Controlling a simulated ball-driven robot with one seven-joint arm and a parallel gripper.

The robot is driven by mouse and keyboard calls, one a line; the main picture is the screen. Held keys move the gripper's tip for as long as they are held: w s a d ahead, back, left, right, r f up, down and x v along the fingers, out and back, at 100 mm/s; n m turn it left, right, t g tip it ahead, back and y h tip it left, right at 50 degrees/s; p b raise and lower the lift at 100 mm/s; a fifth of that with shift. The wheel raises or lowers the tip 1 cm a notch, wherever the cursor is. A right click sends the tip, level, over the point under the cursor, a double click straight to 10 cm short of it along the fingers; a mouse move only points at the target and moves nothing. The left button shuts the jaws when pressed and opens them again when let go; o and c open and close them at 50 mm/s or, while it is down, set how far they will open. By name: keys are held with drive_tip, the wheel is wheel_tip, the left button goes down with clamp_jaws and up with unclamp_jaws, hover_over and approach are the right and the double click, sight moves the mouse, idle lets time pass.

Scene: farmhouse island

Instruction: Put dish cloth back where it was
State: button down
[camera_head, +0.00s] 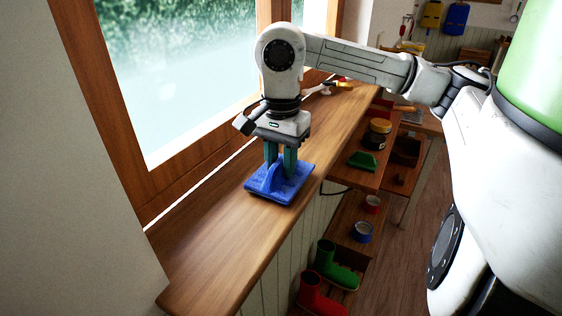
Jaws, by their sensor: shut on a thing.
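A blue, flat, roughly square thing with a raised middle part, which I take to be the dish cloth (288,192), is on the wooden window sill. My gripper (279,170) points straight down over it. Its two green fingers are shut on the raised part of the cloth. The flat part is at the sill surface; I cannot tell whether it touches the wood or hangs just above it.
The sill (205,235) is bare in front of the cloth. Farther back lies a small white and red item (318,88). The window is at left. Below right, shelves hold a dark jar (380,132), a green block (363,160), tins and boots (337,265).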

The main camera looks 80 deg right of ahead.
sight(282, 160)
drive_tip(key=shift+f, duration=0.45)
drive_tip(key=shift+f, duration=0.1)
drive_tip(key=c, duration=0.8)
unclamp_jaws()
drive_tip(key=shift+c, duration=0.2)
wheel_tip(282, 160, up, 12)
drive_tip(key=b, duration=0.1)
